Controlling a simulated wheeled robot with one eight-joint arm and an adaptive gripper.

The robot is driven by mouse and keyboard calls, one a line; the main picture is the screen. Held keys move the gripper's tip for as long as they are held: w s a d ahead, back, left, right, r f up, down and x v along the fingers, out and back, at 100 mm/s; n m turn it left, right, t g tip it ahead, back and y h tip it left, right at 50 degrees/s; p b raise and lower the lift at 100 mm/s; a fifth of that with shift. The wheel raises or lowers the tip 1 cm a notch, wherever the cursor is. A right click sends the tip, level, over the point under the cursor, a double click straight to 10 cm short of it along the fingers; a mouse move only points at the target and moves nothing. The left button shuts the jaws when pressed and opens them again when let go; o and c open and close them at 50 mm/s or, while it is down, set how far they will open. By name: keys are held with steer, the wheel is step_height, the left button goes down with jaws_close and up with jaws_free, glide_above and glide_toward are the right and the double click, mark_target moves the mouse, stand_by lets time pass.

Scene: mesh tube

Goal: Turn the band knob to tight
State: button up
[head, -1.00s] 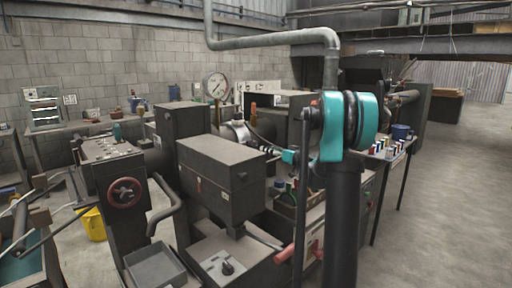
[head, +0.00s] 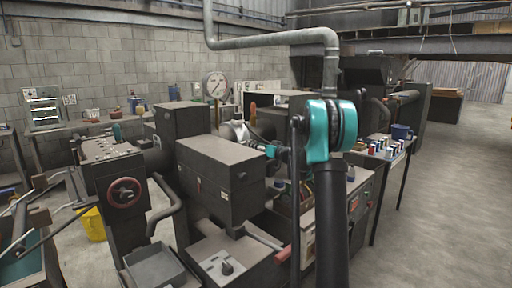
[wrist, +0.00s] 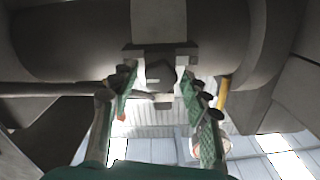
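The dark band knob (wrist: 161,77) shows in the wrist view, under a large grey cylinder, with a pale bracket just above it. My gripper (wrist: 158,75) is open, with one green finger on each side of the knob. A narrow gap shows between the knob and each fingertip, so it does not look gripped. In the head view a silver band (head: 238,132) wraps a cylinder behind the dark box, and my gripper's teal part (head: 271,151) is close to its right. The knob cannot be made out in the head view.
A dark box-shaped machine housing (head: 220,173) stands left of and in front of my arm. A round gauge (head: 216,85) rises behind. The floor at far right is clear.

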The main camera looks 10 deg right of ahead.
steer(key=c, duration=0.9)
jaws_close()
steer(key=shift+m, duration=0.3)
